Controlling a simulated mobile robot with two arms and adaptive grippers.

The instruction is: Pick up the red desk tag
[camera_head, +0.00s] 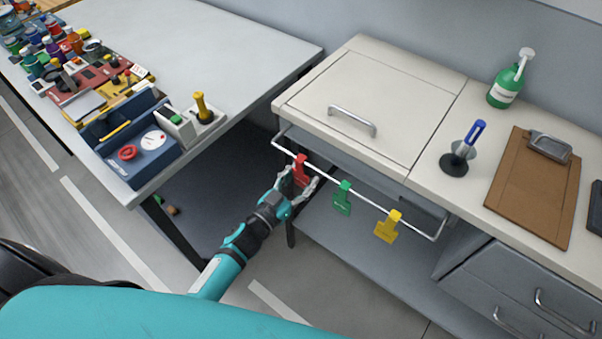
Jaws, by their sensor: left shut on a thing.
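The red desk tag (300,168) is at the left part of a white rail (366,190) along the front of the desk. A green tag (343,197) and a yellow tag (388,227) hang farther right on the same rail. My left gripper (299,181) is at the red tag, with its fingers closed around the tag's lower part. The fingers hide some of the tag, and I cannot tell whether its top is still on the rail. My right gripper is not in view.
The desk top holds a lidded panel with a handle (352,121), a pen stand (455,163), a clipboard (533,190) and a green spray bottle (507,85). Drawers (540,290) are below right. A cluttered grey table (215,50) stands left, with a gap between.

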